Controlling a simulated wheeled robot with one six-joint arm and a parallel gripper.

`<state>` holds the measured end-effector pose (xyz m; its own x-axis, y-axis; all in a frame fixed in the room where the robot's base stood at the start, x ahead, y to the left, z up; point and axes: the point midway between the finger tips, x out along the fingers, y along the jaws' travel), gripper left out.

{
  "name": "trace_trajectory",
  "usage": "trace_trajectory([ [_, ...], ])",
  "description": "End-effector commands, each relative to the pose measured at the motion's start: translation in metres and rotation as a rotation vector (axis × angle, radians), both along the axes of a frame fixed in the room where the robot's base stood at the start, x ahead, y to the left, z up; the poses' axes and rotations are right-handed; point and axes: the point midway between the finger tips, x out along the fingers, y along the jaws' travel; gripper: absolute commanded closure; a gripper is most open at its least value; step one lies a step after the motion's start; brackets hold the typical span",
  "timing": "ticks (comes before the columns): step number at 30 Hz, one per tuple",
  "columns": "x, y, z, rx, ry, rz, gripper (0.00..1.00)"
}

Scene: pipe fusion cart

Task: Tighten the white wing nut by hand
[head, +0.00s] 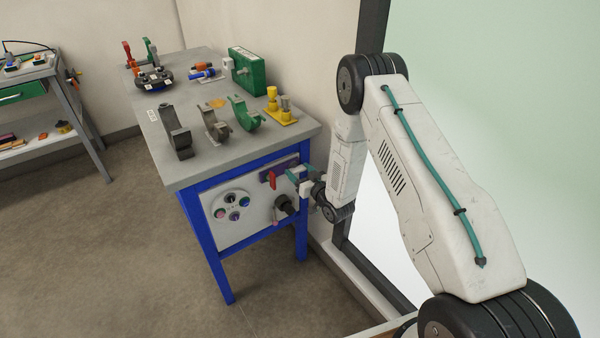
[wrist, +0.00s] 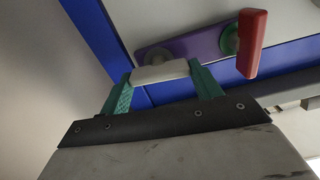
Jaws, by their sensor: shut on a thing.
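The white wing nut (wrist: 158,73) shows in the wrist view as a pale bar between the two teal fingertips. My gripper (wrist: 160,77) is shut on it, one finger at each end. Behind it is a purple plate (wrist: 186,43) on the cart's front panel; the nut covers part of the plate's left end, so its stud is hidden. In the head view my gripper (head: 299,175) is at the right end of the cart's front panel, and the nut is too small there to make out clearly.
A red handle (wrist: 252,43) on a green hub sticks out right of the nut, close to my right finger. The blue-framed cart (head: 187,184) carries clamps and fittings on top. A black knob (head: 285,204) sits below the plate. A wall stands close on the right.

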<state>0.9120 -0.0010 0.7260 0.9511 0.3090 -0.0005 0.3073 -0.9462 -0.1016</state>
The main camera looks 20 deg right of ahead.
Motion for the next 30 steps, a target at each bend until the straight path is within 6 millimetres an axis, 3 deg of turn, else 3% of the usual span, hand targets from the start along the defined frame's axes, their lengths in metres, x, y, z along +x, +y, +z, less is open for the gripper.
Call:
trace_trajectory([
  [30, 0.0014, -0.004, -0.0018, 0.883, 0.285, -0.001, 0.59],
])
